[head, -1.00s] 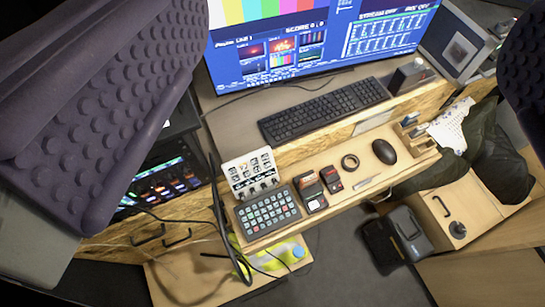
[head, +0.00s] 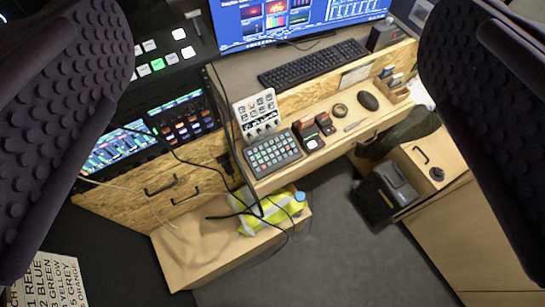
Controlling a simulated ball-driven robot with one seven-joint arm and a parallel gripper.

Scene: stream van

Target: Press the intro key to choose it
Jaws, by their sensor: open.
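My gripper (head: 278,68) is open and empty, its two dark studded fingers wide apart at the left and right of the head view. Between them, and farther off, a small keypad (head: 272,153) with rows of keys lies on the wooden desk. A white panel with knobs and small picture keys (head: 257,114) stands behind it. At the upper left, partly behind the left finger, a dark control panel (head: 165,58) has several white keys (head: 179,34) and one green-lit key (head: 157,64). Key labels are too small to read, so I cannot tell which is the intro key.
Loose black cables hang near a yellow vest (head: 262,211) on a low shelf. A colour-list sheet (head: 48,279) shows at lower left.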

